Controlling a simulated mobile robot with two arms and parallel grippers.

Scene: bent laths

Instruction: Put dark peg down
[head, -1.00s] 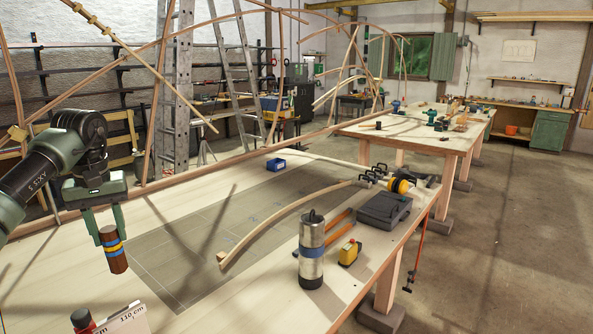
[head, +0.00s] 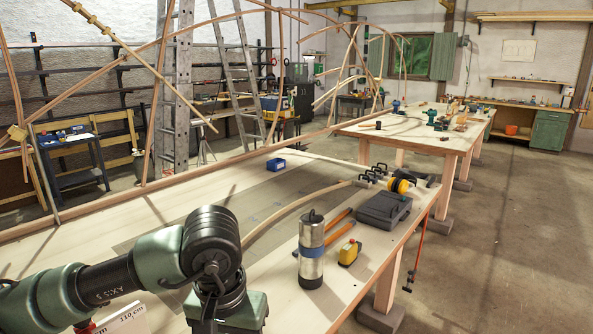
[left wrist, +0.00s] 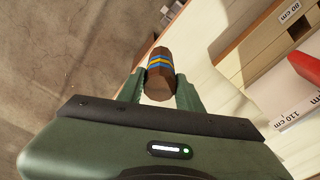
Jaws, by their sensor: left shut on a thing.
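The dark peg (left wrist: 160,76) is brown with blue and yellow bands. In the left wrist view it stands out between the two green fingers of my left gripper (left wrist: 160,90), which is shut on it. Behind the peg lie the grey floor and the pale table's edge; whether the peg touches anything I cannot tell. In the head view my left arm's wrist (head: 215,255) is low over the near part of the table (head: 60,250), and the fingers and peg are hidden. My right gripper is in neither view.
A centimetre-marked board (left wrist: 300,105) is close to the gripper.

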